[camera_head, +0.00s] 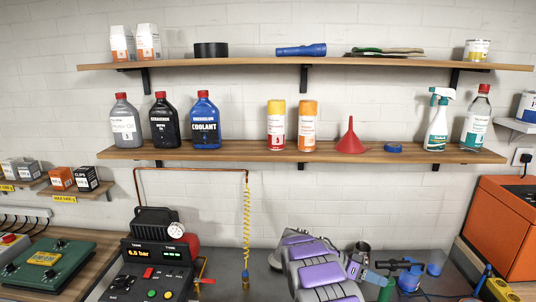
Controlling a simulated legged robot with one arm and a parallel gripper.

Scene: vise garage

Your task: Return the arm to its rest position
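My arm (318,272) shows at the bottom centre as grey links with purple panels, low over the grey workbench (262,276). I cannot make out my gripper's fingers, and nothing is seen held. The lower part of the arm is cut off by the picture's bottom edge.
A compressor panel (160,270) stands left of the arm. A yellow coiled hose (246,220) hangs beside it. Blue and green items (410,278) lie close to its right. An orange cabinet (505,225) is at far right. Two stocked shelves (230,152) span the wall.

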